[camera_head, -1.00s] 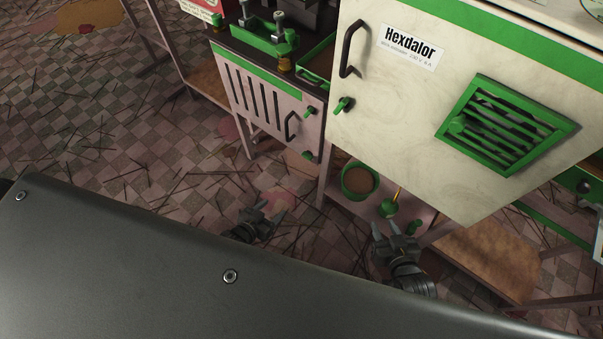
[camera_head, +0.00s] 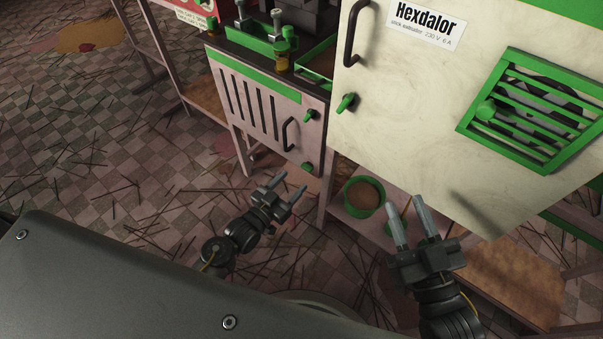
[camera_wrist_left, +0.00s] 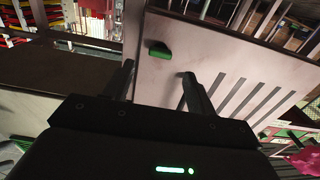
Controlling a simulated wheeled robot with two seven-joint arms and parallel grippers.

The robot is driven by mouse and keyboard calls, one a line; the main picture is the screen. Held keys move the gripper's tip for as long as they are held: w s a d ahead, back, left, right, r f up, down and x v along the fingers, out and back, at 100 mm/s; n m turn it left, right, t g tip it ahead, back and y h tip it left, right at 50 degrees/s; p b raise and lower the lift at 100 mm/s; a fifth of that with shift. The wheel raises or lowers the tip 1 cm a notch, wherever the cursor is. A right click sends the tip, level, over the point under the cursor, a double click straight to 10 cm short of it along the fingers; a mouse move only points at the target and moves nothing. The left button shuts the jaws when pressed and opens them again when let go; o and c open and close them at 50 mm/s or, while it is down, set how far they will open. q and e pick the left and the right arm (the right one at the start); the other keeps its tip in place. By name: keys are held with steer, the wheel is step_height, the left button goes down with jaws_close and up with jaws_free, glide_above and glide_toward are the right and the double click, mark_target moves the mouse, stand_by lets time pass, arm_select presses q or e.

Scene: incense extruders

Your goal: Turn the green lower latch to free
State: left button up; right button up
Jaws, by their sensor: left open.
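The pinkish cabinet door (camera_head: 255,117) has slots, a dark handle (camera_head: 288,134) and two green latches. The upper latch (camera_head: 311,115) is near the door's top right. The lower latch (camera_head: 306,167) is near its bottom right. One green latch (camera_wrist_left: 159,49), apparently the lower one, shows beyond the fingers in the left wrist view. My left gripper (camera_head: 293,182) is open and empty, just below the lower latch in the head view, apart from it. My right gripper (camera_head: 405,203) is open and empty, below the white cabinet.
The white Hexdalor cabinet (camera_head: 400,130) stands right of the pinkish one, with its own green latch (camera_head: 346,102) and green vent (camera_head: 535,110). A green bowl (camera_head: 363,197) of brown material stands on the shelf below. Sticks litter the checkered floor (camera_head: 100,150) at left.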

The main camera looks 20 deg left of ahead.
mark_target(305, 169)
arm_select(q)
steer(key=x, duration=0.4)
steer(key=shift+w+b, duration=0.15)
steer(key=shift+b, duration=0.2)
steer(key=shift+w+d, duration=0.3)
steer(key=shift+w, duration=0.3)
arm_select(e)
steer(key=shift+s+d+r+t+y, duration=0.1)
steer(key=shift+r+t+y, duration=0.2)
steer(key=shift+r+t, duration=0.3)
steer(key=shift+s+d+r+t+y, duration=0.1)
steer(key=shift+r+t+y, duration=0.2)
steer(key=shift+r+t, duration=0.3)
arm_select(q)
steer(key=shift+c, duration=0.5)
